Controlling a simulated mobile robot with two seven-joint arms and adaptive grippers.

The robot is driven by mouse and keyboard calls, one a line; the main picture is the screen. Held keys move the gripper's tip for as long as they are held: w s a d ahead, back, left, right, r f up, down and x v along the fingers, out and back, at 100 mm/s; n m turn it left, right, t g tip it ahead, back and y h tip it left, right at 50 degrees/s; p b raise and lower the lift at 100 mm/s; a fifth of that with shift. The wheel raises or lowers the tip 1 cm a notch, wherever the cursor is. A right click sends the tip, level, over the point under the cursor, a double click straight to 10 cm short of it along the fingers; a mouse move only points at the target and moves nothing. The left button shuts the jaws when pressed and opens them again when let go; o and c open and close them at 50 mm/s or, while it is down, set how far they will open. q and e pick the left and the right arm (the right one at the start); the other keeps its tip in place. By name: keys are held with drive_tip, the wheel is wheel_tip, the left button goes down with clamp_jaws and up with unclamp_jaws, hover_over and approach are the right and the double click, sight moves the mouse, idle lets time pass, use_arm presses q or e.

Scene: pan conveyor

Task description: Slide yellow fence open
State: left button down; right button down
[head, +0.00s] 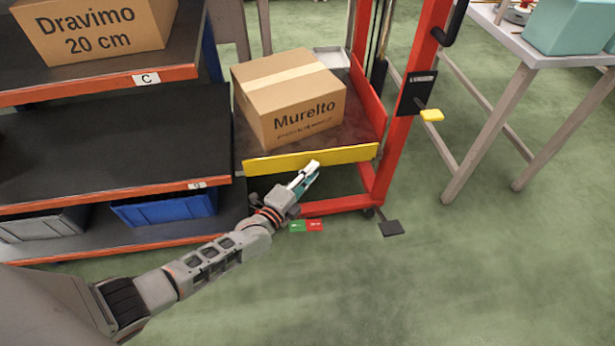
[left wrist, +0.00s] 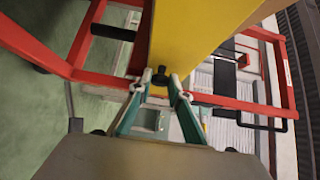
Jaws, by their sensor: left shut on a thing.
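The yellow fence (head: 340,156) is a long flat bar along the front edge of the red lift's platform. It spans nearly the whole front, below the Murelto box. My left gripper (head: 308,171) reaches it from below, near its middle. In the left wrist view the yellow fence (left wrist: 200,35) fills the top middle, with a small black knob (left wrist: 160,74) at its near end. My left gripper (left wrist: 159,88) is shut on this knob, its teal fingers on either side. The exact contact is partly hidden. My right gripper is in neither view.
The cardboard Murelto box (head: 290,100) sits on the platform. A rack (head: 110,152) with orange edges stands close at the left.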

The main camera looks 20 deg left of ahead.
use_arm(q)
drive_tip(key=shift+r, duration=0.25)
drive_tip(key=c, duration=1.9)
unclamp_jaws()
drive_tip(key=shift+r, duration=0.1)
drive_tip(key=shift+s, duration=0.1)
drive_tip(key=s, duration=0.4)
drive_tip(key=s+a, duration=0.1)
drive_tip(key=s, duration=0.2)
drive_tip(key=s+a, duration=0.1)
drive_tip(key=s, duration=0.3)
drive_tip(key=shift+s+a, duration=0.15)
drive_tip(key=shift+s, duration=0.15)
